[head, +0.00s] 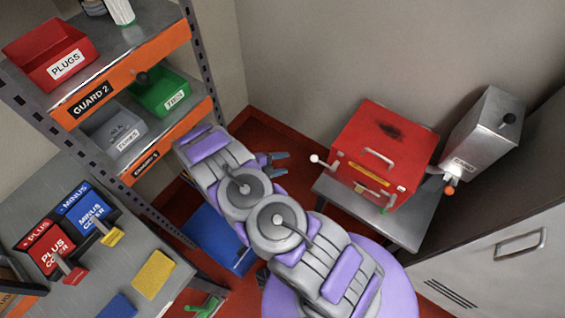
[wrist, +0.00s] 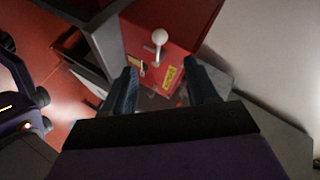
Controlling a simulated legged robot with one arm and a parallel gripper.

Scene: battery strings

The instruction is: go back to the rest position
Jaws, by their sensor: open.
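My gripper (head: 274,163) is at the end of my folded grey and purple arm, near the middle of the head view. It is empty, with its two dark fingers apart. In the wrist view my gripper (wrist: 160,90) also shows open, with a gap between the fingers. Beyond the fingers is the red box (wrist: 185,30) with a white-knobbed lever (wrist: 160,38). The red box also shows in the head view (head: 350,135), to the right of my gripper and apart from it.
The red box stands on a grey table (head: 400,225) beside a metal box (head: 485,135). At the left are shelves with a red PLUGS bin (head: 50,50), a green bin (head: 160,92) and a grey bin (head: 115,130). A blue bin (head: 215,238) is on the floor. A grey cabinet (head: 500,260) stands at right.

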